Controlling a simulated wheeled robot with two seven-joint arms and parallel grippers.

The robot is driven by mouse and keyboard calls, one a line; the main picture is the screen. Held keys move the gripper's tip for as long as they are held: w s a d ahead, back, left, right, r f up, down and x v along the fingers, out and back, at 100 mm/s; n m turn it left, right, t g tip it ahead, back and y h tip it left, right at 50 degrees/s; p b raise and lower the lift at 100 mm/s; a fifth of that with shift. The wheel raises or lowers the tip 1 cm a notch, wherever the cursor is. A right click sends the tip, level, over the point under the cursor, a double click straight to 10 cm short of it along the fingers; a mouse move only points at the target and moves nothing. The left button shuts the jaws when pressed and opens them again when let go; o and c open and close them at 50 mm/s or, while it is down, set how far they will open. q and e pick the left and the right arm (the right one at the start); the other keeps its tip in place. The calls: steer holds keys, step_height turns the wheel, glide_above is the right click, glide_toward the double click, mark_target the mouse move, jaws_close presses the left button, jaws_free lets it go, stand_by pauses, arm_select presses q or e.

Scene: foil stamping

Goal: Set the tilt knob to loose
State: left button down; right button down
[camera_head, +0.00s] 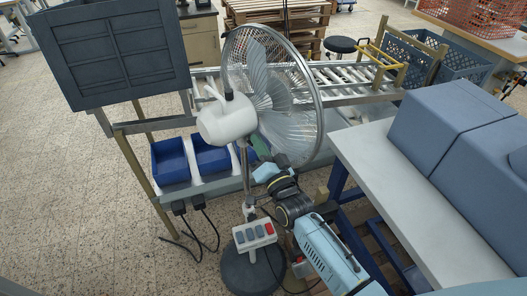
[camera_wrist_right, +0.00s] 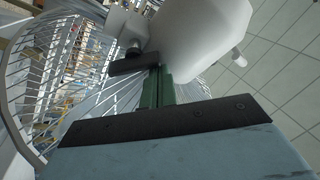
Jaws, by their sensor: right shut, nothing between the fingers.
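The pedestal fan has a white motor housing (camera_head: 228,120) and a round wire cage (camera_head: 318,110). In the wrist view the fingers (camera_wrist_right: 152,72) point up toward the white housing (camera_wrist_right: 200,35). A small dark round part (camera_wrist_right: 134,46), possibly the tilt knob, shows just past the fingertips; I cannot tell whether they touch it or how it is set. My left gripper is out of view.
The fan pole carries a switch box (camera_head: 254,236) above a dark round base (camera_head: 250,272). Blue bins (camera_head: 171,160) stand left of the pole. A roller conveyor (camera_head: 345,80) runs behind, and a grey-topped table (camera_head: 415,200) stands close on the right.

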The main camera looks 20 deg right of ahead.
steer(key=shift+s+a+f+n+y+b, duration=0.15)
steer(key=shift+n+y+b, duration=0.15)
steer(key=shift+n, duration=0.4)
steer(key=shift+w+a+f+n+y+b, duration=0.1)
steer(key=shift+n+y+b, duration=0.2)
steer(key=shift+n, duration=0.4)
steer(key=n, duration=0.1)
steer(key=n+y+b, duration=0.1)
steer(key=n, duration=0.1)
steer(key=n+y, duration=0.1)
steer(key=n, duration=0.1)
steer(key=shift+s+a+f, duration=0.2)
steer(key=shift+a+f, duration=0.1)
steer(key=shift+f, duration=0.05)
steer(key=shift+a+f+b, duration=0.1)
steer(key=shift+f+b, duration=0.05)
steer(key=shift+b, duration=0.15)
steer(key=shift+f+n+y, duration=0.15)
steer(key=shift+n+y, duration=0.35)
steer(key=shift+n, duration=0.4)
steer(key=shift+a, duration=0.1)
steer(key=shift+s, duration=0.1)
